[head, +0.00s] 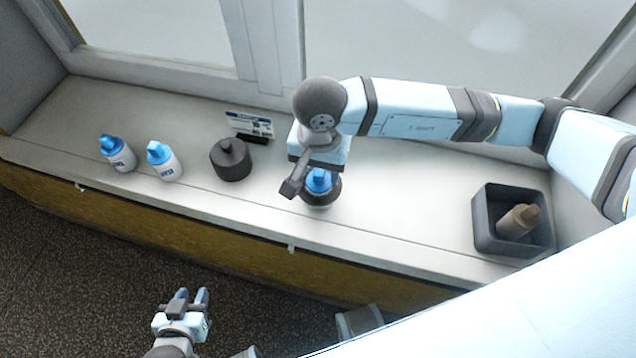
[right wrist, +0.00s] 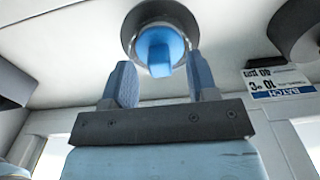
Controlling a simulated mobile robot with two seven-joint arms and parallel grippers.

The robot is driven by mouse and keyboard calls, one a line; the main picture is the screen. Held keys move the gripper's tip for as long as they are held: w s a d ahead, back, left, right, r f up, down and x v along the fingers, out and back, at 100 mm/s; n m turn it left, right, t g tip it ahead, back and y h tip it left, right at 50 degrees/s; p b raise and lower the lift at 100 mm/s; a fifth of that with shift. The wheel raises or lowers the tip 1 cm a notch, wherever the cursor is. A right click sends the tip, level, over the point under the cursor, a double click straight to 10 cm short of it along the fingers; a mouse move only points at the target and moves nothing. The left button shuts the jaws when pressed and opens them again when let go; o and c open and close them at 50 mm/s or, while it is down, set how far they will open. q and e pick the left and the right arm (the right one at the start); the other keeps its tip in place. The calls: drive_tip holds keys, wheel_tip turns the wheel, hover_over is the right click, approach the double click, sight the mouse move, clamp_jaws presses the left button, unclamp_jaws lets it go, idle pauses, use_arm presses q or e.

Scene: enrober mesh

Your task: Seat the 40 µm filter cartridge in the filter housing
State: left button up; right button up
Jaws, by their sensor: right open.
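A blue-capped filter cartridge (head: 319,181) stands upright in the dark round filter housing (head: 322,201), below my right gripper (head: 318,168). In the right wrist view its blue cap (right wrist: 158,52) sits inside the dark ring of the housing (right wrist: 140,15). My right gripper (right wrist: 160,68) is open, with one finger on each side of the cap and a gap to it. How deep the cartridge sits is hidden. Two more white cartridges with blue caps stand at the left, one (head: 118,155) left of the other (head: 165,165). My left gripper (head: 190,296) is open and empty, over the floor.
A dark knobbed lid (head: 231,162) lies left of the housing. A small printed card (head: 250,125) stands behind it; its text is only partly readable. A dark bin (head: 485,235) at the right holds a brown cartridge (head: 517,220). The sill is clear between housing and bin.

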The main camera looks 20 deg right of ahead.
drive_tip(key=shift+w+f, duration=0.15)
drive_tip(key=shift+f, duration=0.2)
use_arm(q)
drive_tip(key=shift+w, duration=0.3)
use_arm(e)
drive_tip(key=shift+s+r, duration=0.1)
drive_tip(key=shift+s, duration=0.1)
drive_tip(key=c, duration=0.3)
use_arm(q)
drive_tip(key=shift+s, duration=0.15)
use_arm(e)
clamp_jaws()
